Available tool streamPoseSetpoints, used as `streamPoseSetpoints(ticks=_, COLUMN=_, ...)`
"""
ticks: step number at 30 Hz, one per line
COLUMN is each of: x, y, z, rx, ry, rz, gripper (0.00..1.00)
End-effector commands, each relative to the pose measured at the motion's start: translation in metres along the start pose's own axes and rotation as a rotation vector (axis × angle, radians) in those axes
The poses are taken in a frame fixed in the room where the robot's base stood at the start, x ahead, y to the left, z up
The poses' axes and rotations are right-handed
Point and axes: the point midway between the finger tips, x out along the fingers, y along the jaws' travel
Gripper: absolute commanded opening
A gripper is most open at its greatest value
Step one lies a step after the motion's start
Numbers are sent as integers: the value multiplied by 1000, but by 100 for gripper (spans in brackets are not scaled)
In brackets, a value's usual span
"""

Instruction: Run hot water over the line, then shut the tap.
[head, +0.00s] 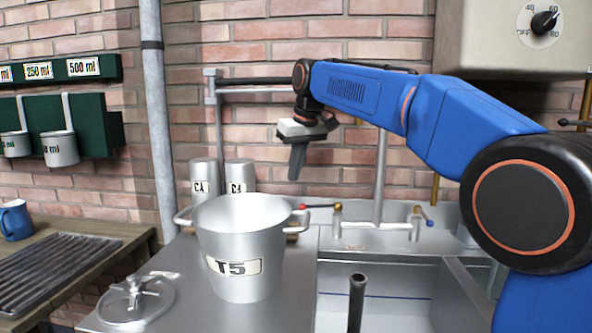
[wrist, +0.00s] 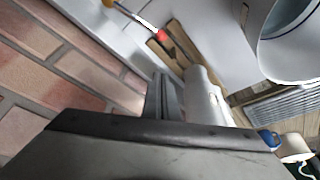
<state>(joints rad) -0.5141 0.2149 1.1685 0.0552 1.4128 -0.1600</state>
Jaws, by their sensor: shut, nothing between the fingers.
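The tap stands behind the sink (head: 450,262), with a tall grey pipe (head: 380,178) rising behind my arm. Its left lever (head: 318,207) has a red tip, which also shows in the wrist view (wrist: 160,36). Its right lever (head: 424,214) has a blue end. No running water is visible; the spout end is hidden. A thin blue line (head: 376,296) runs across the sink's inner wall. My gripper (head: 294,176) is shut and empty, pointing down above and slightly left of the red lever, apart from it; its fingers show in the wrist view (wrist: 165,97).
A large metal pot marked T5 (head: 243,280) stands left of the sink, its handle near the red lever. Two canisters (head: 203,176) stand behind it. A dark upright pipe (head: 356,302) rises in the sink. A heater with a dial (head: 540,24) hangs upper right.

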Motion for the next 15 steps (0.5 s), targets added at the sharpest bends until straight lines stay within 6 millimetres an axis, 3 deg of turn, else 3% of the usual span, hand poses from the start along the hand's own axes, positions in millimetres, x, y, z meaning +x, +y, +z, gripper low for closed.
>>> streamPoseSetpoints(ticks=11, x=68, y=0, z=1, rx=1, ry=-3, rz=0, gripper=0)
streamPoseSetpoints(ticks=15, x=64, y=0, z=17, rx=1, ry=1, rz=1, gripper=0)
